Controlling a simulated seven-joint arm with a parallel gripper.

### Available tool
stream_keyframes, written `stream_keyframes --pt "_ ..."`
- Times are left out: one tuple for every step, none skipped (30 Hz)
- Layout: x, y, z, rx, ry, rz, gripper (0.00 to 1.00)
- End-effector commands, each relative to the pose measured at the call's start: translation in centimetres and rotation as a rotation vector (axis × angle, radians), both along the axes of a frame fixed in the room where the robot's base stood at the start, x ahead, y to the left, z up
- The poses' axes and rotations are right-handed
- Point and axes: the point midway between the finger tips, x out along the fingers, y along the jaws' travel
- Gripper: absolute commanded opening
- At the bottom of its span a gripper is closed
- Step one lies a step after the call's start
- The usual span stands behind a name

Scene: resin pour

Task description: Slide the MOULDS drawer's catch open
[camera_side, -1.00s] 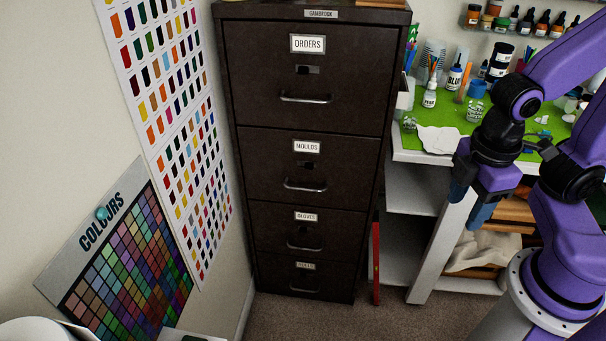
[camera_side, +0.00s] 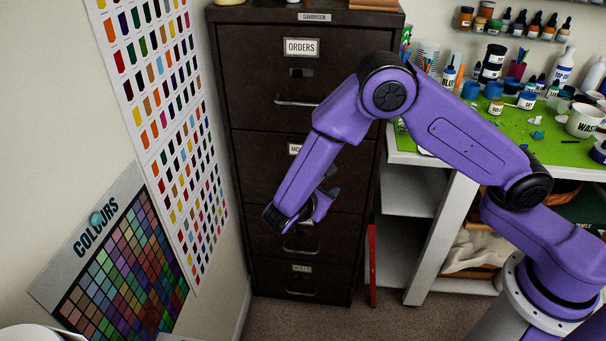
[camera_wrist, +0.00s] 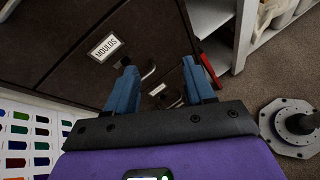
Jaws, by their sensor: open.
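The MOULDS drawer is the second one down in a dark brown filing cabinet (camera_side: 268,165). In the wrist view the MOULDS label (camera_wrist: 106,47) is clear, left of the fingers. A drawer handle (camera_wrist: 150,70) shows between the fingers. My gripper (camera_wrist: 160,68) is open with nothing between its blue fingers. In the side view it (camera_side: 330,182) is in front of the cabinet at the MOULDS drawer.
The ORDERS drawer (camera_side: 250,85) is above, with its own small catch (camera_side: 301,72). A white bench with a green mat (camera_side: 540,135) and several bottles is on the right. A red upright piece (camera_side: 372,265) stands beside the cabinet. A colour board (camera_side: 130,240) leans at left.

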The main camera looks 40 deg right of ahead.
Motion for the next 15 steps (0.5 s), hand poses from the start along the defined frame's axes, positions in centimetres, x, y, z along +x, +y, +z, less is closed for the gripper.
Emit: stream_keyframes --pt "0.9 0.4 -1.3 -0.055 0.002 0.028 0.53" --pt "1.4 0.7 -1.9 -0.087 0.001 0.047 0.53" --pt "2.1 1.0 -2.7 -0.127 -0.002 0.072 0.53" --pt "2.6 1.2 -3.3 -0.156 -0.004 0.09 0.53" --pt "3.0 1.4 -4.0 -0.187 -0.005 0.109 0.53" --pt "3.6 1.7 -4.9 -0.227 -0.007 0.135 0.53" --pt "3.9 1.9 -5.6 -0.255 -0.007 0.154 0.53" --pt "4.3 2.1 -6.2 -0.285 -0.009 0.174 0.53" --pt "4.7 2.3 -7.2 -0.321 -0.011 0.2 0.53" --pt "4.9 2.5 -7.8 -0.348 -0.011 0.22 0.53" --pt "5.2 2.6 -8.5 -0.371 -0.013 0.237 0.53" --pt "5.4 2.8 -9.3 -0.401 -0.014 0.26 0.53" --pt "5.5 2.9 -9.8 -0.423 -0.016 0.276 0.53" --pt "5.7 3.0 -10.4 -0.441 -0.017 0.291 0.53" --pt "5.8 3.1 -11.0 -0.463 -0.019 0.309 0.53"
